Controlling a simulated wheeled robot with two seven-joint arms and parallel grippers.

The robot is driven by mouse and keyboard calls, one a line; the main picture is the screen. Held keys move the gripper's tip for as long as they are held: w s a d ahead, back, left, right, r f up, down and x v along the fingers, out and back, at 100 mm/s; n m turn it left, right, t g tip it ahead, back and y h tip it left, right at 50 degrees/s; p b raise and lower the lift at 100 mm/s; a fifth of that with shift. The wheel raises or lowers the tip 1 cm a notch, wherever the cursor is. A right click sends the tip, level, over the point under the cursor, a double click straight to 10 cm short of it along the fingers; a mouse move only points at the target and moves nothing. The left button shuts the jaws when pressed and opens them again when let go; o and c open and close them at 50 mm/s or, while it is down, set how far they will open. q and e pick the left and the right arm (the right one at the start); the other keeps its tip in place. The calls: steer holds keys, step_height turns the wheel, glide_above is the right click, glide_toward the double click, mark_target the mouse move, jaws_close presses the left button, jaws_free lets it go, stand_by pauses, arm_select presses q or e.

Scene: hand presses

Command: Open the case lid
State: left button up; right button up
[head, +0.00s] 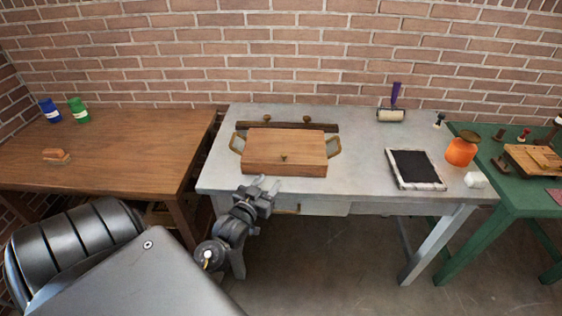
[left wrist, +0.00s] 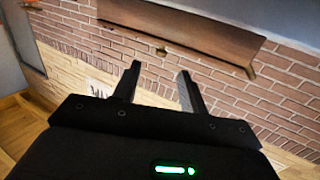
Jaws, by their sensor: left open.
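The wooden case (head: 284,140) lies on the grey table, and its lid looks shut. A small brass catch (head: 284,158) shows near its front, and a brass handle stands out at each side. My left gripper (head: 266,184) is open and empty, just in front of the case near the table's front edge, with its fingers pointing toward the case. In the left wrist view a brown wooden panel (left wrist: 205,35), apparently the case, lies beyond the open fingers, with a small knob (left wrist: 162,51) near its edge. My right gripper is not in view.
Behind the case is a dark wooden bar (head: 262,126) with two knobs. The grey table (head: 355,130) is clear right of the case, up to a black slab (head: 416,168), a roller (head: 391,114) and an orange jar (head: 461,152). A brown table (head: 110,160) stands left.

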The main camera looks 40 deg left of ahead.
mark_target(283, 156)
arm_select(q)
steer(key=shift+t, duration=0.3)
steer(key=x, duration=0.3)
steer(key=r+p+x, duration=0.1)
steer(key=x, duration=0.3)
steer(key=p+x, duration=0.1)
steer(key=x, duration=0.2)
steer(key=shift+w+a+r, duration=0.25)
steer(key=shift+w+a, duration=0.1)
steer(key=shift+a, duration=0.1)
steer(key=shift+c, duration=0.4)
jaws_close()
